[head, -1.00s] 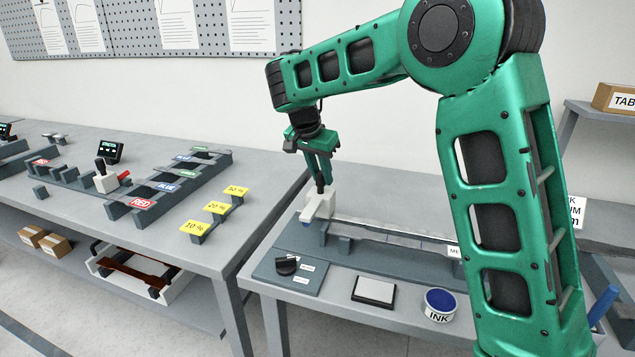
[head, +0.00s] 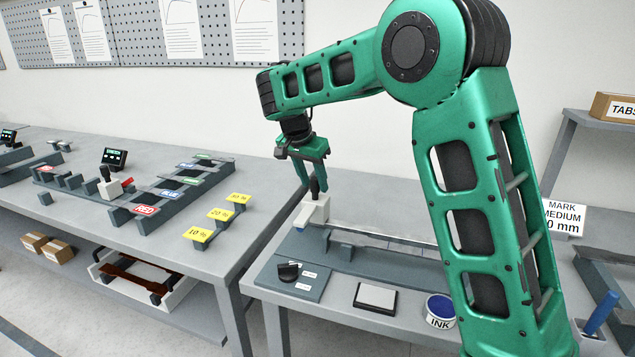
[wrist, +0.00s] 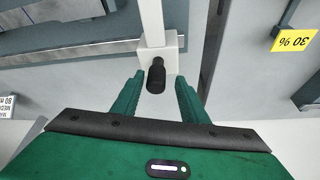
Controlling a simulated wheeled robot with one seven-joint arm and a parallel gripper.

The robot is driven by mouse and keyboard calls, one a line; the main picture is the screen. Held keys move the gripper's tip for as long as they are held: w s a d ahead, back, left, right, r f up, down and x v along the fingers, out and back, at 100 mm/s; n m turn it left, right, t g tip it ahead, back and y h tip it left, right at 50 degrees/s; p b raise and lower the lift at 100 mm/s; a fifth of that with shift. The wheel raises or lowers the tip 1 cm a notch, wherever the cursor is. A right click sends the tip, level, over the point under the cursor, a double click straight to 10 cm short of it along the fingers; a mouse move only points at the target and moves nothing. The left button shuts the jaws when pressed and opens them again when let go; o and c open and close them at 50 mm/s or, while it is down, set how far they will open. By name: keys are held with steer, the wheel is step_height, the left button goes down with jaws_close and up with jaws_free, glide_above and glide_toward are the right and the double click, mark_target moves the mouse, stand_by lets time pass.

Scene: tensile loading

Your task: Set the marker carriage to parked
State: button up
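The marker carriage (head: 314,211) is a white block with an upright black knob (head: 315,187). It sits at the left end of the grey rail fixture on the near table. In the wrist view the carriage (wrist: 171,50) and its black knob (wrist: 156,76) show just ahead of my fingers. My gripper (head: 310,184) is above the carriage with its fingers spread on either side of the knob's top. In the wrist view my gripper (wrist: 160,78) shows clear gaps between both fingers and the knob. A black dial (head: 288,271) with two small labels, too small to read, sits on the fixture's front plate.
A stamp pad (head: 376,297) and an INK pot (head: 440,309) stand at the table's front. A second bench (head: 110,235) at left holds racks and yellow percent labels (head: 220,214). My arm hides part of the rail's right side.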

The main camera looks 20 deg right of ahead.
steer(key=v, duration=1)
steer(key=shift+r, duration=0.3)
steer(key=shift+s, duration=0.1)
steer(key=s+d+f+n+g, duration=0.1)
steer(key=s+d+f+g, duration=0.15)
steer(key=s+d, duration=1.65)
steer(key=s+d+f+n+y, duration=0.1)
steer(key=s+f, duration=0.5)
steer(key=s, duration=0.6)
steer(key=s+d+f+n+y, duration=0.1)
steer(key=s+f, duration=0.5)
steer(key=s, duration=0.7)
steer(key=shift+d+y, duration=0.8)
steer(key=shift+d, duration=0.35)
